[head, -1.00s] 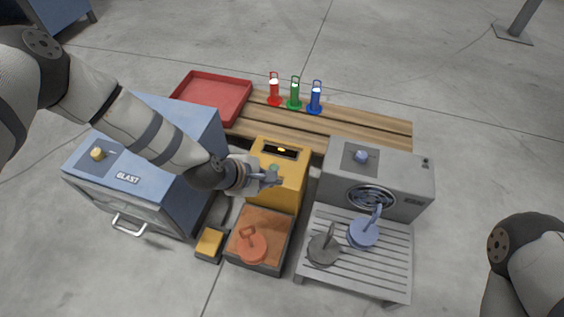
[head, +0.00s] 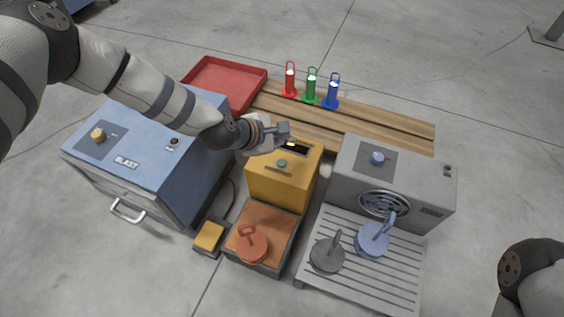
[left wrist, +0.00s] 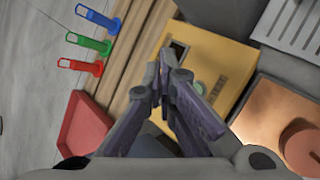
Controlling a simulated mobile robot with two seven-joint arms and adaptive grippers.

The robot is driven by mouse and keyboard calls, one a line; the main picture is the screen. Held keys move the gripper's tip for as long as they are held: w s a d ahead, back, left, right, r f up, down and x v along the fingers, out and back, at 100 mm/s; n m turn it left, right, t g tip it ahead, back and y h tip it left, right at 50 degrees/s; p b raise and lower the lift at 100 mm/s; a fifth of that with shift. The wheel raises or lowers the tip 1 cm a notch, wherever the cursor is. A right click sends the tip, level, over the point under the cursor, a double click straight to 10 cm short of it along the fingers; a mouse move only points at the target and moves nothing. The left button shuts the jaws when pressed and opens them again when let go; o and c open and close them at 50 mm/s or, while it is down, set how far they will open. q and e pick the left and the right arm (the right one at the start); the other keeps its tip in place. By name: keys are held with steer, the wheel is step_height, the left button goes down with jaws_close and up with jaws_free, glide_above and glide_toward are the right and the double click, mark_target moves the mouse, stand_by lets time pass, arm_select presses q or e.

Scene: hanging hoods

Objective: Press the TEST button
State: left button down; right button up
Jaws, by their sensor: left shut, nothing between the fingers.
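A yellow box (head: 262,178) stands mid-scene with a small round teal button (head: 282,163) on its top, a thin slot and a dark window (head: 296,149). I cannot read any TEST label. My left gripper (head: 288,133) is shut and empty, above the back edge of the box, beyond the button and apart from it. The left wrist view shows the closed fingers (left wrist: 163,88) over the box (left wrist: 215,62), with the teal button (left wrist: 200,87) beside them, partly hidden. My right gripper is out of view; only part of that arm shows at the lower right.
A blue BLAST cabinet (head: 150,160) stands left, a grey machine (head: 415,180) and slatted stand (head: 370,275) right. An orange-topped block (head: 270,218) and yellow pedal (head: 209,236) are in front. Behind is a wooden bench (head: 390,125) with a red tray (head: 225,82) and coloured hooked pieces (head: 311,88).

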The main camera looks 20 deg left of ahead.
arm_select(q)
steer(key=b, duration=0.4)
glide_above(283, 165)
step_height(283, 165, down, 7)
steer(key=shift+r, duration=0.1)
steer(key=shift+f+b, duration=0.3)
steer(key=shift+f, duration=0.2)
steer(key=shift+r, duration=0.1)
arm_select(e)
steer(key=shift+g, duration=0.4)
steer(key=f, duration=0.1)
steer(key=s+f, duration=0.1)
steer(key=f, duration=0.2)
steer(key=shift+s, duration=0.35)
arm_select(q)
steer(key=shift+f, duration=0.4)
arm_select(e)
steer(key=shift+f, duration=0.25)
